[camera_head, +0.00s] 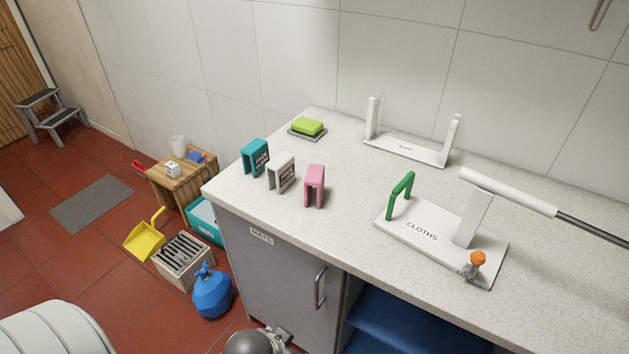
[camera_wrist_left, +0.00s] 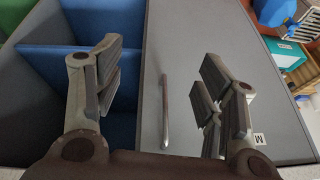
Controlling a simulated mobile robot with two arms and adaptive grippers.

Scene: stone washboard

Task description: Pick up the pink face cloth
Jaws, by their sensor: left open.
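The pink face cloth (camera_head: 315,186) stands upright, folded over like an arch, on the speckled white counter (camera_head: 345,225) near its front edge. A white cloth (camera_head: 281,173) and a teal cloth (camera_head: 256,157), both with dark labels, stand to its left. My left gripper (camera_wrist_left: 160,85) is open and empty in the left wrist view, its two fingers wide apart in front of the grey cabinet. In the head view only part of it shows at the bottom edge, below the counter and apart from the pink cloth. My right gripper is not in view.
A board marked CLOTHS (camera_head: 422,237) carries a green arch, a white post with a long bar and an orange-topped peg. A white rack (camera_head: 405,149) and a green sponge (camera_head: 307,126) stand behind. The cabinet handle (camera_head: 320,288) sticks out below the counter.

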